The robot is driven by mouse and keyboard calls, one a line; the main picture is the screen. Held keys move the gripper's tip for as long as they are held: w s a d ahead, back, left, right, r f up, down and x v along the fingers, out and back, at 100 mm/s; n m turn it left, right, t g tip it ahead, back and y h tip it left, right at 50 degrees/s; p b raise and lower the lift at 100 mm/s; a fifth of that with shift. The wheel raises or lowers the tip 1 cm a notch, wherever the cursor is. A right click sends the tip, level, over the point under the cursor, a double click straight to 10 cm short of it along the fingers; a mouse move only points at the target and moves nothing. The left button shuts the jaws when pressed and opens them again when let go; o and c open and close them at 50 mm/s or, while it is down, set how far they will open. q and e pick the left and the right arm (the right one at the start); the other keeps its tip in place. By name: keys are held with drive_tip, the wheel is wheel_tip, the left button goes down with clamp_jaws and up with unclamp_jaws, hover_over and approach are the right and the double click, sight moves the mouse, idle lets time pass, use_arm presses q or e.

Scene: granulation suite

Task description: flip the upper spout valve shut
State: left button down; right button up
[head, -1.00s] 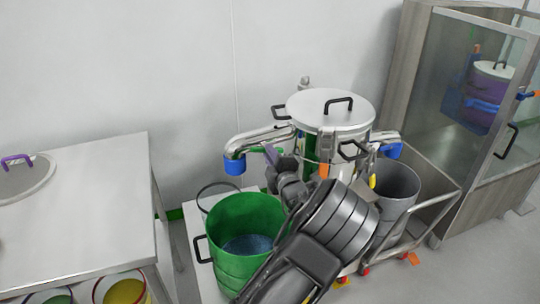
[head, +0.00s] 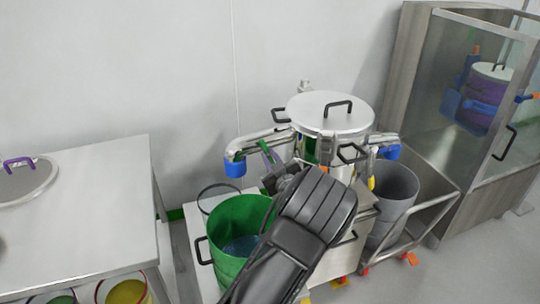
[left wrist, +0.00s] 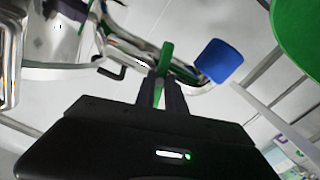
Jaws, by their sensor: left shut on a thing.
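A white-lidded steel vessel (head: 330,113) stands on a cart, with a curved steel spout (head: 252,143) on its left that ends in a blue outlet (head: 235,168). A green valve lever (head: 265,149) shows beside this spout. My left gripper (head: 268,171) is shut on the lever; in the left wrist view the green lever (left wrist: 165,60) sits between the two dark fingers (left wrist: 162,95), with the blue outlet (left wrist: 219,61) to the right. In the head view the lever is tilted and its lower part is hidden by the gripper. My right gripper is not in view.
A green bucket (head: 228,217) holding blue material stands below the spout. A grey bin (head: 394,190) is to the right of the vessel. A steel table (head: 95,210) is at left and a glass-fronted cabinet (head: 425,75) at right.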

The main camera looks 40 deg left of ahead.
use_arm(q)
drive_tip(key=m+p, duration=0.1)
drive_tip(key=m, duration=0.3)
idle(0.4)
drive_tip(key=c, duration=1.4)
unclamp_jaws()
drive_tip(key=v, duration=0.7)
drive_tip(key=shift+s+d, duration=0.2)
drive_tip(key=shift+d, duration=0.15)
